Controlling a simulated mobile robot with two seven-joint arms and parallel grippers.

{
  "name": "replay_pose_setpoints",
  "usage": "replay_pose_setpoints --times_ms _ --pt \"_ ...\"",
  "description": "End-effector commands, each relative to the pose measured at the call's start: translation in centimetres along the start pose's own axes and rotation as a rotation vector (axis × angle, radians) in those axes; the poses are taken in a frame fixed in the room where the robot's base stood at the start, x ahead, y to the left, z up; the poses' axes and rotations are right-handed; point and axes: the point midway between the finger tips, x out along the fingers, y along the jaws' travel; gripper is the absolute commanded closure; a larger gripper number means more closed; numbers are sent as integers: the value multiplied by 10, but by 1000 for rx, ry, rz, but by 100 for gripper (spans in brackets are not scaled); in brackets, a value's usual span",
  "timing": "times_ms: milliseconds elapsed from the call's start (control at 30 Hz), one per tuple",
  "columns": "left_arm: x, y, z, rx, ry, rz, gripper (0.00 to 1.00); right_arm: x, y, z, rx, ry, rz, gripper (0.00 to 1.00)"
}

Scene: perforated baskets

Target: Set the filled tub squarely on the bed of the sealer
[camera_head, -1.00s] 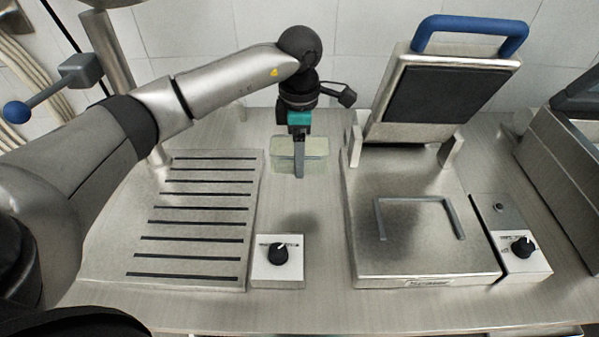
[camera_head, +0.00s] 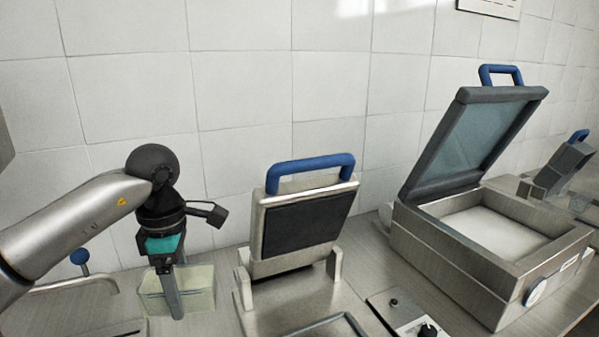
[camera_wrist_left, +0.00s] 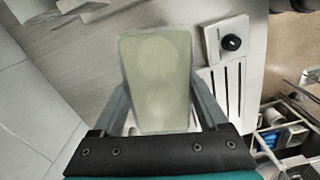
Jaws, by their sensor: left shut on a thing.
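The tub (camera_head: 203,288) is a pale yellow-green, see-through container, held upright at the lower left of the head view. In the wrist view the tub (camera_wrist_left: 157,75) fills the middle, with faint round shapes showing in it. My left gripper (camera_head: 177,308) is shut on the tub, one finger along each side. The sealer (camera_head: 305,222) stands to the right of the tub with its blue-handled lid raised. Only the back part of its bed (camera_head: 290,322) and U-shaped frame shows; the front is cut off. My right gripper is in neither view.
A large open-lidded machine (camera_head: 480,245) stands farther right. A control box with a black knob (camera_head: 428,331) sits beside the sealer. The wrist view shows a slotted plate (camera_wrist_left: 234,85) and another knob box (camera_wrist_left: 231,42). A tiled wall (camera_head: 240,90) closes off the back.

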Motion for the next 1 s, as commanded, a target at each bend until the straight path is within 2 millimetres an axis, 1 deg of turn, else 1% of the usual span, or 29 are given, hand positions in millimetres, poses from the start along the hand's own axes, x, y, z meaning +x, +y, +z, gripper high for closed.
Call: replay_pose_setpoints --times_ms 100,400,800,1000 --pt "6 -11 6 188 0 7 96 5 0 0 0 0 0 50" --pt "18 -39 18 660 5 13 96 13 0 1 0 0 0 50" --pt "35 -84 29 1291 4 8 96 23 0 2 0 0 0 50" --pt "44 -106 32 1572 -2 1 96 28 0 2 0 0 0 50"
